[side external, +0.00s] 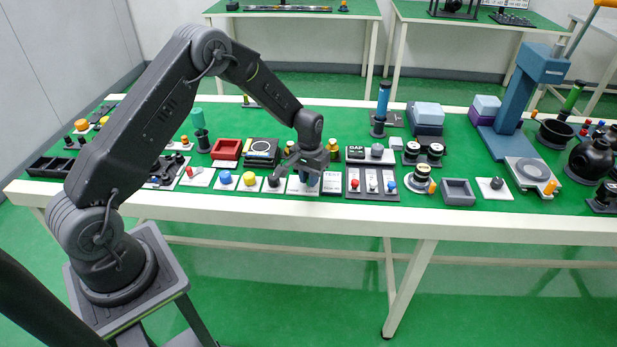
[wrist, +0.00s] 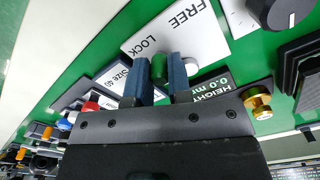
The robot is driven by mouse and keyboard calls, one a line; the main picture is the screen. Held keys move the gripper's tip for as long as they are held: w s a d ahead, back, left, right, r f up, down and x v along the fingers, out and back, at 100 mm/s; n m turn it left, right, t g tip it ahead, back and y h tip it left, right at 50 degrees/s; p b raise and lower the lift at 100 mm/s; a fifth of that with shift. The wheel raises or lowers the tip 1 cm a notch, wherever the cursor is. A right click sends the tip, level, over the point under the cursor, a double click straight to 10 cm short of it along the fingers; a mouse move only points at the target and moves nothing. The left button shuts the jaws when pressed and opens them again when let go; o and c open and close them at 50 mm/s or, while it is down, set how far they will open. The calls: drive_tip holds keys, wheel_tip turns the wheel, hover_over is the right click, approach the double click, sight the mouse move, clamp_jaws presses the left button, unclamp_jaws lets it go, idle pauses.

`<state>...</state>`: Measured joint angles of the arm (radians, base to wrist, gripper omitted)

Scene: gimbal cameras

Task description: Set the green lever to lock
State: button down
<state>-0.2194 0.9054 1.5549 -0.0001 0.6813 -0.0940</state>
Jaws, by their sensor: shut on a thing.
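The green lever (wrist: 158,68) shows in the wrist view between the two blue fingers of my gripper (wrist: 158,80), which is shut on it. The lever stands on a white plate (wrist: 195,30) printed with FREE and LOCK. LOCK is printed close to the left finger, and FREE is at the upper right of the plate. In the side external view my gripper (side external: 306,180) is down at the plate near the table's front edge, and the lever is hidden there behind the gripper. The lever's exact angle is hard to tell.
A HEIGHT display (wrist: 207,86) sits close beside the right finger. A brass knob (wrist: 258,103) is right of my gripper. Another white plate with a black knob (side external: 273,182) stands left of it, and a panel of several small switches (side external: 371,184) stands right.

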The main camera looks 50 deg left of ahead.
drive_tip(key=shift+w, duration=0.1)
drive_tip(key=c, duration=1.1)
unclamp_jaws()
drive_tip(key=shift+o, duration=0.2)
wheel_tip(320, 180, up, 14)
